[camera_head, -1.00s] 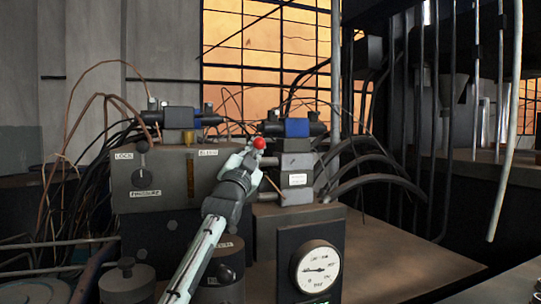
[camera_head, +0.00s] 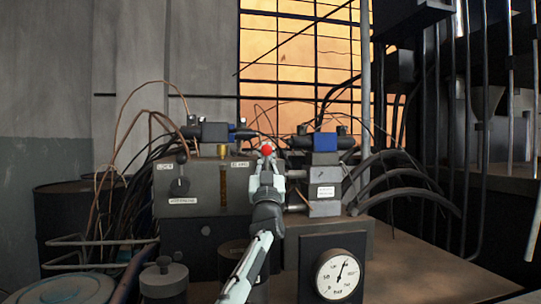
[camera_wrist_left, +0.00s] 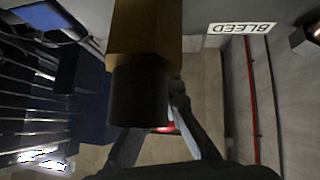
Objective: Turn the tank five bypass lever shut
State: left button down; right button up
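The bypass lever shows in the head view as a red ball knob (camera_head: 267,150) in front of the gap between the grey valve box and the block with the blue top. My left gripper (camera_head: 266,167) points up at the knob, with its fingers close around or just below it. The left wrist view shows both fingers (camera_wrist_left: 165,140), with a bit of red (camera_wrist_left: 167,128) between them. A black cylinder with a brass hex part (camera_wrist_left: 142,65) hides part of the fingers there, so their grip is unclear. My right gripper is not in view.
The grey valve box (camera_head: 203,222) carries a black dial and labels. A pressure gauge (camera_head: 340,276) stands front right, its needle pointing up and right. Black hoses (camera_head: 410,187) curve out at the right. A "BLEED" label (camera_wrist_left: 242,28) shows in the left wrist view.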

pick_arm(q)
jog(key=shift+s+d+r, duration=0.1)
jog(key=shift+s+r, duration=0.2)
jog(key=shift+r, duration=0.35)
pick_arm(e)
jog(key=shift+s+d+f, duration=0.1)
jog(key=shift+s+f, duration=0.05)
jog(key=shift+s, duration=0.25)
pick_arm(q)
jog(key=c, duration=1.9)
grip_release()
jog(key=o, duration=0.6)
jog(key=shift+s+r, duration=0.2)
jog(key=shift+s, duration=0.05)
jog(key=shift+c, duration=0.2)
jog(key=shift+o, duration=0.2)
jog(key=shift+w+f, duration=0.2)
jog(key=shift+f, duration=0.15)
jog(key=shift+s+f, duration=0.3)
jog(key=shift+f, duration=0.1)
jog(key=s, duration=1.2)
jog(key=shift+s, duration=0.15)
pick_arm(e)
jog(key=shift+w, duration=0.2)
